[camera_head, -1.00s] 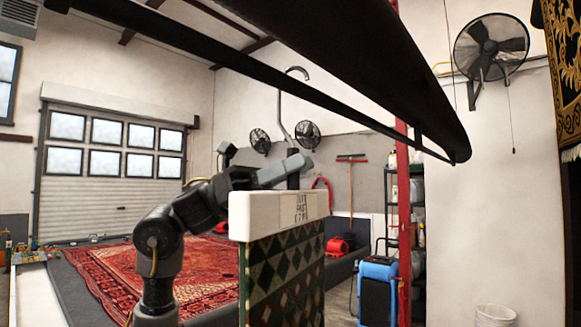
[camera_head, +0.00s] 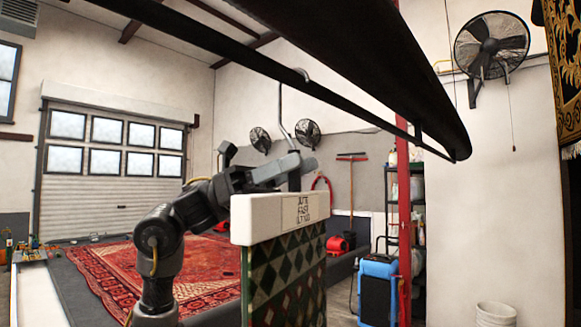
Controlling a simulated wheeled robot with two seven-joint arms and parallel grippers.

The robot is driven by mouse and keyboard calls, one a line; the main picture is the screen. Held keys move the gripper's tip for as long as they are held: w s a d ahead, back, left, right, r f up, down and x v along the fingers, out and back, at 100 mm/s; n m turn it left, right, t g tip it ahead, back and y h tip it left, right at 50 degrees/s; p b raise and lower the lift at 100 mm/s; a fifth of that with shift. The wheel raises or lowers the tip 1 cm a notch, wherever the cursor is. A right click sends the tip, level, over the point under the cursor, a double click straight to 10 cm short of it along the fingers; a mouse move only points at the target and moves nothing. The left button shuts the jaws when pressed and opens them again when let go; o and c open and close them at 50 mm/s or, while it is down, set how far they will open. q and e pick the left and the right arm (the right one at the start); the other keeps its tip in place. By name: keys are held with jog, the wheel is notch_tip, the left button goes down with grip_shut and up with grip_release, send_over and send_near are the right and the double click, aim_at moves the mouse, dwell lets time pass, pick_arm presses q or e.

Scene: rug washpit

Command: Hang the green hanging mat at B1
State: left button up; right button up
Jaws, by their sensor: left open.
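The green hanging mat (camera_head: 285,278) has a dark green diamond pattern and hangs below a thick white top bar with a printed label. A grey metal hook (camera_head: 283,112) rises above the bar; its curved top overlaps the thin dark rail (camera_head: 335,104) in the picture, and I cannot tell whether it rests on it. My left gripper (camera_head: 290,168) is open just above the white bar, around or beside the hook's lower stem, which it partly hides. I see no B1 mark. My right gripper is out of view.
A thick dark beam (camera_head: 375,60) crosses close overhead beside the thin rail. A red post (camera_head: 404,200) stands to the right. A red patterned rug (camera_head: 125,275) lies at the left. A blue machine (camera_head: 378,285) and a white bucket (camera_head: 496,315) stand at the right.

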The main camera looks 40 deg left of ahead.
pick_arm(q)
jog(key=shift+a+f, duration=0.25)
jog(key=b+v, duration=0.4)
jog(key=v, duration=0.6)
jog(key=shift+s, duration=0.2)
jog(key=shift+a+r, duration=0.1)
jog(key=shift+r, duration=0.05)
